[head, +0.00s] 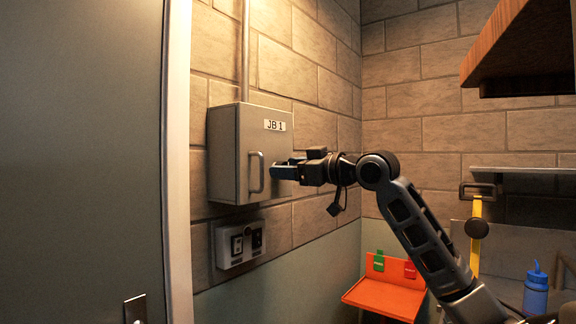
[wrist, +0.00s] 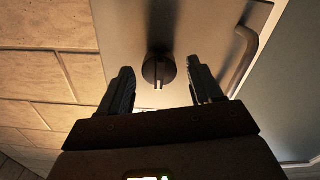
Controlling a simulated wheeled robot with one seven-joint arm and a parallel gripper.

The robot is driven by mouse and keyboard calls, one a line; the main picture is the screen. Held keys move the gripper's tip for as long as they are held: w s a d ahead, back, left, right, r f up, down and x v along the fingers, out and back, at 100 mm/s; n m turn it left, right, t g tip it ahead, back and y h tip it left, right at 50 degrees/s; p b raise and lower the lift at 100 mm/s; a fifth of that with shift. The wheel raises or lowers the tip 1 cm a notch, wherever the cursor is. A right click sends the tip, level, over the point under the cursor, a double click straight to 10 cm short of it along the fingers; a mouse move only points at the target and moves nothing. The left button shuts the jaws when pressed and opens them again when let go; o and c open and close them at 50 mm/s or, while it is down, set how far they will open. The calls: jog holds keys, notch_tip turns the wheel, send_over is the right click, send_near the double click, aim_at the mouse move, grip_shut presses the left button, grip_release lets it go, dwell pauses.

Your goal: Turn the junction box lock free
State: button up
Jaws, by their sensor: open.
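The grey junction box (head: 228,150), labelled JB 1, is mounted on the block wall with its door shut. Its round dark lock knob (wrist: 158,70) shows in the wrist view, with a light slot-like mark at its lower edge. In the head view the knob is hidden behind my gripper (head: 283,170). In the wrist view my gripper (wrist: 160,88) is open, its two fingers on either side of and just short of the knob, with nothing between them. The door's bar handle (wrist: 243,62) is to the right of the knob; it also shows in the head view (head: 256,172).
A switch box (head: 240,243) is on the wall below the junction box, and a conduit (head: 245,50) rises above it. A grey door (head: 80,160) fills the left. An orange stand (head: 385,298), a blue bottle (head: 536,290) and a wooden shelf (head: 520,45) are at right.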

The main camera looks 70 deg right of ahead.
jog(key=shift+w, duration=0.25)
jog(key=c, duration=1.1)
